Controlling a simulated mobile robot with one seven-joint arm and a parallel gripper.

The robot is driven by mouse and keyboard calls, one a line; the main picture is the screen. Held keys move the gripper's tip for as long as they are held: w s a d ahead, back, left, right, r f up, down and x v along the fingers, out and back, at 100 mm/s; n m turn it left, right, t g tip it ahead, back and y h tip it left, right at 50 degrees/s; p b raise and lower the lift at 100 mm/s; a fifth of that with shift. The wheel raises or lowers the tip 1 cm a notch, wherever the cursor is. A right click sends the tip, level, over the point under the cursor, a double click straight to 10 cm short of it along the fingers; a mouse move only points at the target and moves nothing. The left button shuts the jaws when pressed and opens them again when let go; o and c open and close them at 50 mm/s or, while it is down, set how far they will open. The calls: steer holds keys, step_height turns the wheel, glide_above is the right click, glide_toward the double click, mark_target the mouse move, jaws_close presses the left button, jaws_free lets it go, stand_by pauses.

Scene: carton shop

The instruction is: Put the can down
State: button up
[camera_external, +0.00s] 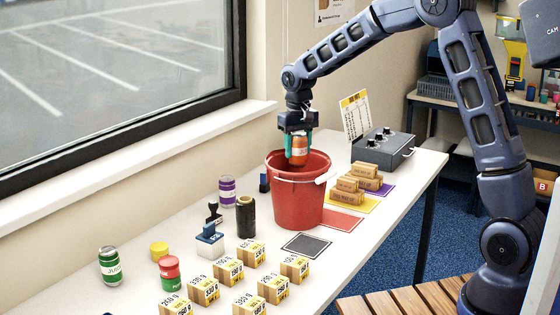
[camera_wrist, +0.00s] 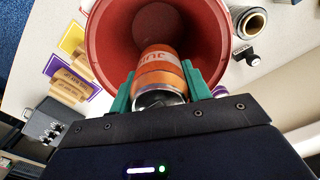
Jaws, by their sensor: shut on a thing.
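An orange can (camera_external: 298,150) with silver ends is held upright between the green fingers of my gripper (camera_external: 299,140). In the wrist view the can (camera_wrist: 160,72) sits between the two green fingertips of my gripper (camera_wrist: 160,85). The can is over the mouth of a red bucket (camera_external: 297,200), its lower end at about rim height. In the wrist view the bucket's inside (camera_wrist: 112,45) surrounds the can and looks otherwise empty, though part of the floor is hidden behind the can. The bucket stands upright on the white table (camera_external: 210,272).
Small cartons (camera_external: 353,188) on yellow and purple mats and a grey box with knobs (camera_external: 385,148) stand right of the bucket. Numbered cartons (camera_external: 229,270) fill the front. A window (camera_external: 120,70) runs behind.

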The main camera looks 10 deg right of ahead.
mark_target(298, 133)
steer(key=o, duration=1)
steer(key=shift+r, duration=3.5)
